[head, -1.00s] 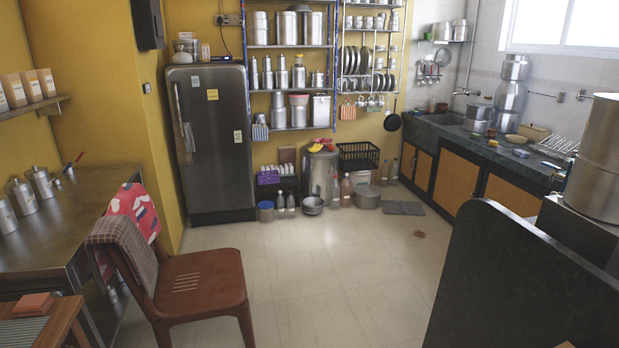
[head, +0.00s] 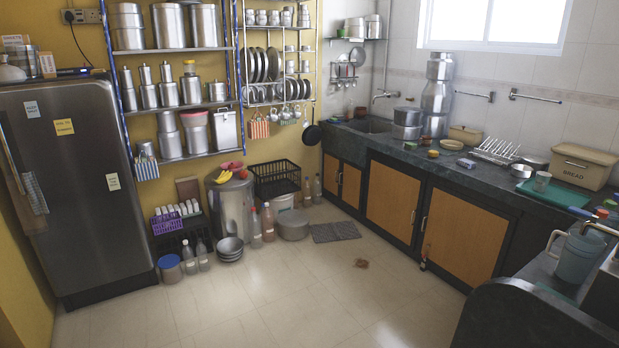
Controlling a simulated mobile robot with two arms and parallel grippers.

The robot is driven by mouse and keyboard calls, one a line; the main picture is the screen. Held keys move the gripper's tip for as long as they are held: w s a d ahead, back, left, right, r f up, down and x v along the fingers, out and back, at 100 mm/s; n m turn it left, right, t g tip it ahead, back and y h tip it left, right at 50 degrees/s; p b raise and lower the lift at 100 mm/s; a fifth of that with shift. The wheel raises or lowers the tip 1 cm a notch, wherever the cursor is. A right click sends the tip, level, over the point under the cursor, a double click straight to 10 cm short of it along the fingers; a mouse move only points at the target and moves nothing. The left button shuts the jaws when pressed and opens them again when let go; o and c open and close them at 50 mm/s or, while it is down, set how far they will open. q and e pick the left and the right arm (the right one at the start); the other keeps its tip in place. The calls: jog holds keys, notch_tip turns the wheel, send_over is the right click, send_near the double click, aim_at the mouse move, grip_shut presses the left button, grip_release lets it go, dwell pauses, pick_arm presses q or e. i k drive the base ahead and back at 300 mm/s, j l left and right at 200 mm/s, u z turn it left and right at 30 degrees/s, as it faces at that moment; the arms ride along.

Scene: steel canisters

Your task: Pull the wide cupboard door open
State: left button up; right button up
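Orange-brown cupboard doors in dark frames run under the stone counter on the right in the head view. A narrow pair (head: 341,182) is at the far end, below the sink. A wider door (head: 395,203) is in the middle, with a pale upright handle (head: 413,217) near its right edge. Another wide door (head: 464,237) is nearest me, with a handle (head: 425,224) near its left edge. All look shut. I cannot tell which one the task means. Neither of my grippers is in view.
Tiled floor (head: 290,297) is open before the cupboards. A grey mat (head: 335,232) and a small brown thing (head: 361,263) lie on the floor. A dark curved partition (head: 530,320) fills the lower right.

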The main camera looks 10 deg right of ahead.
aim_at(395, 195)
jog(key=i+z, duration=0.25)
jog(key=i, duration=2.4)
